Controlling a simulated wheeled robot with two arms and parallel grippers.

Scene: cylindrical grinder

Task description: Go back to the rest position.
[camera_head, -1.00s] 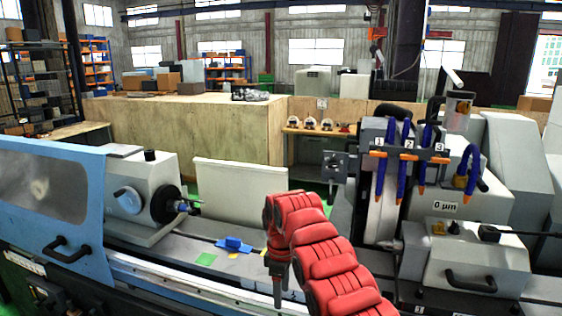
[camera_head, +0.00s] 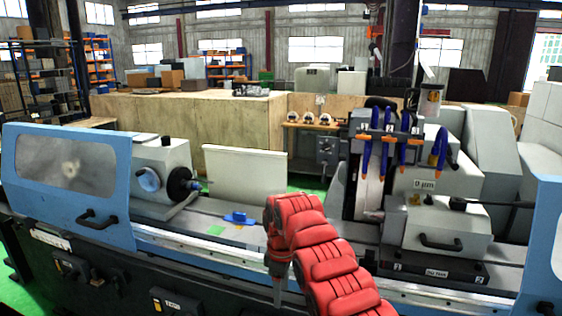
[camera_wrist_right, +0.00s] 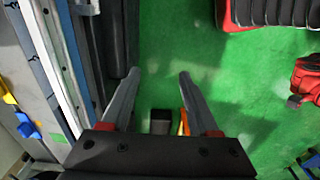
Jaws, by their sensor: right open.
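My right arm (camera_head: 320,255) is red and rises from the bottom of the head view, in front of the grinder. Its gripper (camera_head: 277,294) hangs down at the front edge of the machine, seen edge-on. In the right wrist view, the two grey fingers (camera_wrist_right: 158,75) are spread apart with nothing between them, above green floor (camera_wrist_right: 160,35). My left gripper shows in neither view. The cylindrical grinder has a blue sliding door (camera_head: 65,180) at left, a workhead with a dark chuck (camera_head: 180,184), and a grinding wheel unit (camera_head: 370,185) at right.
A small blue block (camera_head: 237,218) lies on the grinder's table. The machine's edge (camera_wrist_right: 62,60) runs close along the left of the wrist view; green floor is open right of the fingers. A wooden partition (camera_head: 190,125) stands behind the grinder.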

